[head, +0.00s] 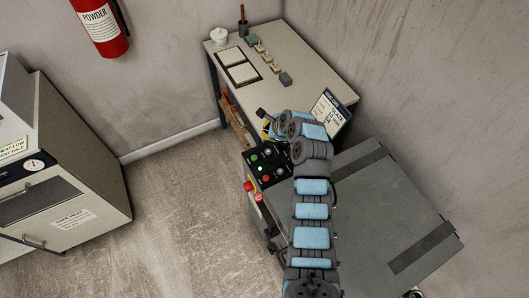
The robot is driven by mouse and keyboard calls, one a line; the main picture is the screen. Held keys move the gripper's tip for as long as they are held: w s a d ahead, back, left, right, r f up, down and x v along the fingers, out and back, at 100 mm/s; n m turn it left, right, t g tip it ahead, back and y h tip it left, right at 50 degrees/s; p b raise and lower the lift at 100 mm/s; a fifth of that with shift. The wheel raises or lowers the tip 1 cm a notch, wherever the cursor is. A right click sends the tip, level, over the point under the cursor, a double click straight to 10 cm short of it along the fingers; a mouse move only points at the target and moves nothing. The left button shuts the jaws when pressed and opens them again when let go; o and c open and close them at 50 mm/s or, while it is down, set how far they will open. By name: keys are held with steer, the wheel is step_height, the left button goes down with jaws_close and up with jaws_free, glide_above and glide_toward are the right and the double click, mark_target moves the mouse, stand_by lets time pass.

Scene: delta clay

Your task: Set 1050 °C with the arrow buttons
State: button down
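A dark control panel (266,166) sits on the front of the grey kiln (375,205), left of my arm. It carries several small round buttons and lights, including a green one (260,169). Arrow markings and a temperature readout cannot be made out, and my arm covers part of the panel. Larger red knobs (253,191) stick out below it. My gripper (265,117) is small and partly hidden by my wrist, beyond the panel's upper end. I cannot tell whether its fingers are open or shut, or whether it touches anything.
A printed sign (327,112) stands right of my wrist. A cabinet with a gauge (75,170) is at left. The floor between is clear. A red extinguisher (101,28) hangs on the wall.

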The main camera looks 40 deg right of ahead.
steer(key=shift+f, duration=0.15)
steer(key=b, duration=0.6)
glide_above(267, 149)
step_height(267, 149, down, 6)
steer(key=shift+d+f, duration=0.1)
steer(key=shift+f, duration=1.15)
stand_by(0.6)
steer(key=shift+f+p, duration=0.45)
steer(key=shift+p, duration=0.1)
steer(key=shift+f, duration=0.45)
stand_by(0.8)
steer(key=shift+r+p, duration=0.9)
steer(key=shift+p, duration=0.45)
